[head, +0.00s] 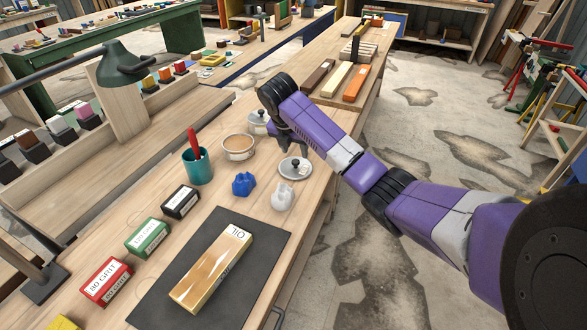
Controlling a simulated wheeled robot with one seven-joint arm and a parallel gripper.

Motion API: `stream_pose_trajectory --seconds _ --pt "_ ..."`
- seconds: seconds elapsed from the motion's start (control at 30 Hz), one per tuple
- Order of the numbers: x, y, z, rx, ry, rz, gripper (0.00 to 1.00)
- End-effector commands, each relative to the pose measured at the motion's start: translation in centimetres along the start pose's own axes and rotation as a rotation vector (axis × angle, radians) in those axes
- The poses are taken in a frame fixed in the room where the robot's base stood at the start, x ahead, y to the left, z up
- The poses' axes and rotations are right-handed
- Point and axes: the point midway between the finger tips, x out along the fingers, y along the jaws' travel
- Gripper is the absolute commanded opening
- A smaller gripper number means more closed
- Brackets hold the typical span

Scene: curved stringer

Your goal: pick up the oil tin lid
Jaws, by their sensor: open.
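A round grey lid with a dark knob (295,169) lies flat on the workbench near its right edge; I take it as the oil tin lid. An open round tin with tan contents (238,148) stands to its left. Another tin (258,123), with a knobbed lid on it, stands behind, partly hidden by my arm. My gripper (292,148) points down just above and behind the loose lid's knob. It is open, with nothing seen between its fingers. The fingertips look apart from the lid, though the exact gap is hard to tell.
A blue lump (243,184) and a white lump (283,197) sit in front of the lid. A teal cup with a red handle (197,165) stands left. Grit boxes (148,237) and a block marked OIL on a dark mat (275,255) are nearer. Wood strips (337,79) lie beyond.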

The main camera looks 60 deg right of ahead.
Motion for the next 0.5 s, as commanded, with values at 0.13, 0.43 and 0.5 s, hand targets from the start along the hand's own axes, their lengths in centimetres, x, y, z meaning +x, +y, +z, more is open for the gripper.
stream_pose_trajectory --seconds 0.13,0.43,0.5 --pt "1.6 0.1 -0.1 0.002 0.001 -0.001 0.50" --pt "5.5 0.8 -0.3 0.004 0.000 -0.001 0.50" --pt "6.1 0.8 -0.3 0.004 0.000 0.000 0.50"
